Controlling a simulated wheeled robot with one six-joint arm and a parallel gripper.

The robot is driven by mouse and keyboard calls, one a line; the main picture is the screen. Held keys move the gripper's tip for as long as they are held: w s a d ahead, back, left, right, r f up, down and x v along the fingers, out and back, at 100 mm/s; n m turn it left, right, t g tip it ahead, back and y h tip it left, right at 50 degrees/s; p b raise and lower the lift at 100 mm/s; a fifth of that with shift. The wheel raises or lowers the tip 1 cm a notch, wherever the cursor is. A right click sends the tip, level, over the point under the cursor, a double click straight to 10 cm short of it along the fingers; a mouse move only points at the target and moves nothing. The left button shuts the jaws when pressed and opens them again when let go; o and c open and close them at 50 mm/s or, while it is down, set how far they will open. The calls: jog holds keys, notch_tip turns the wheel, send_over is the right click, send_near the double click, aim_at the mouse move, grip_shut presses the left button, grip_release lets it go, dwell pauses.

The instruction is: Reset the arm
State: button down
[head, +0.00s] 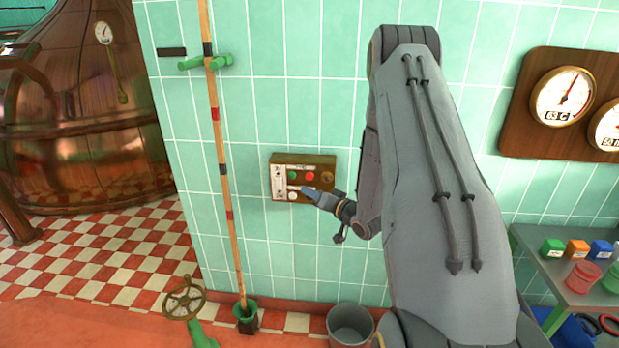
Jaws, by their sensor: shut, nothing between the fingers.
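My arm reaches forward from the lower right and covers part of the tiled wall. My gripper (306,190) is shut and empty. Its tips are in front of the lower part of a brass control box (323,163) on the wall. The box carries a green button, a red button, a dark knob and pale round buttons below. The fingertips overlap the lower row in the picture; I cannot tell whether they touch it.
A striped pole (222,170) stands left of the box in a green holder (245,312). A brass valve wheel (184,298) and a grey bucket (350,325) are low in front. A shelf (540,247) with coloured containers is at right. A copper kettle (75,110) stands at far left.

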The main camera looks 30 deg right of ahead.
dwell(0.8)
jog(key=s+a+r+n+g+h, duration=0.1)
jog(key=s+a+g, duration=0.4)
jog(key=s, duration=0.5)
jog(key=s+a+r+n+g+h+b, duration=0.1)
jog(key=s+a+r+n+g, duration=0.1)
jog(key=s+a, duration=0.6)
jog(key=s+a+r+n+g+h+b, duration=0.1)
jog(key=s+a+r+n+g, duration=0.1)
jog(key=s+a+g, duration=0.5)
jog(key=s+r, duration=0.1)
jog(key=s, duration=0.4)
jog(key=shift+s+r+g, duration=0.2)
jog(key=shift+g, duration=0.1)
